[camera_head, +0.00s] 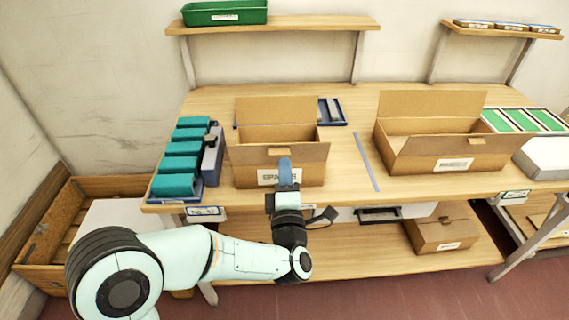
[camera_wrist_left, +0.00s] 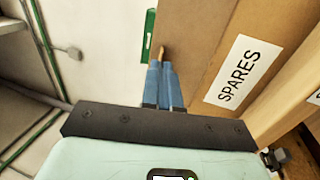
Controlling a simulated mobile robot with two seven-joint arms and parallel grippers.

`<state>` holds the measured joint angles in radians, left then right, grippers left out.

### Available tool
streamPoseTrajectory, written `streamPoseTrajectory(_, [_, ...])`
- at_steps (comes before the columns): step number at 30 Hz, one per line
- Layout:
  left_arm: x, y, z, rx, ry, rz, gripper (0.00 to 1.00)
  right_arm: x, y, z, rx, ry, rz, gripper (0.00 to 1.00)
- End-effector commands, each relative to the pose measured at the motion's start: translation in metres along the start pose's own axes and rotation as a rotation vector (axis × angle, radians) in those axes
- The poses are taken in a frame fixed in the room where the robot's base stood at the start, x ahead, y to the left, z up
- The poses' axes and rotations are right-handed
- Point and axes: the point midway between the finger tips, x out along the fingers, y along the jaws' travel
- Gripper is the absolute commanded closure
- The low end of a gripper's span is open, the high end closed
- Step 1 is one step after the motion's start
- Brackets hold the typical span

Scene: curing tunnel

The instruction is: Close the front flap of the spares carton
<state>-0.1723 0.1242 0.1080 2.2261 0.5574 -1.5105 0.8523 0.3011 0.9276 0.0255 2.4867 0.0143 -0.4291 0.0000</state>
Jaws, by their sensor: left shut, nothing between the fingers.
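The spares carton (camera_head: 242,176) stands open on the bench, with a white SPARES label on its front wall, partly covered by my gripper. Its front flap (camera_head: 309,152) is open and leans outward along the front edge, with a small tab near its middle. The back flap (camera_head: 276,108) stands up. My left gripper (camera_head: 285,161) is shut and empty, its blue fingertips in front of the flap just below the tab. In the left wrist view the shut fingers (camera_wrist_left: 161,66) are beside the carton's cardboard (camera_wrist_left: 192,50); whether they touch it I cannot tell. My right gripper is out of view.
A blue tray with several teal blocks (camera_head: 181,163) is close left of the carton. Another open carton (camera_head: 440,160) stands to the right, past a strip (camera_head: 366,160) on the bench. A shelf with a green bin (camera_head: 224,13) is above. A closed box (camera_head: 440,233) sits below.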

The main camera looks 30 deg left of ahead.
Motion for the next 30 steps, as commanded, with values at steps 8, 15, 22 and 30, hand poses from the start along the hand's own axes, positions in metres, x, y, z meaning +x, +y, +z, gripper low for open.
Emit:
streamPoseTrajectory(8, [0.012,0.0,0.0,0.0,-0.002,0.0,1.0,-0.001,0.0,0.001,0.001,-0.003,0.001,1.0])
streamPoseTrajectory(15, [0.011,0.0,0.0,0.0,-0.001,-0.001,1.0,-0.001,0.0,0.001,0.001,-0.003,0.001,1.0])
streamPoseTrajectory(22, [0.014,0.004,0.0,0.0,-0.001,-0.032,1.0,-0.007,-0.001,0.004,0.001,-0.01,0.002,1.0])
streamPoseTrajectory(30, [0.028,0.016,0.0,-0.003,0.0,-0.182,1.0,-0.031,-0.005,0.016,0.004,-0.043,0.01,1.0])
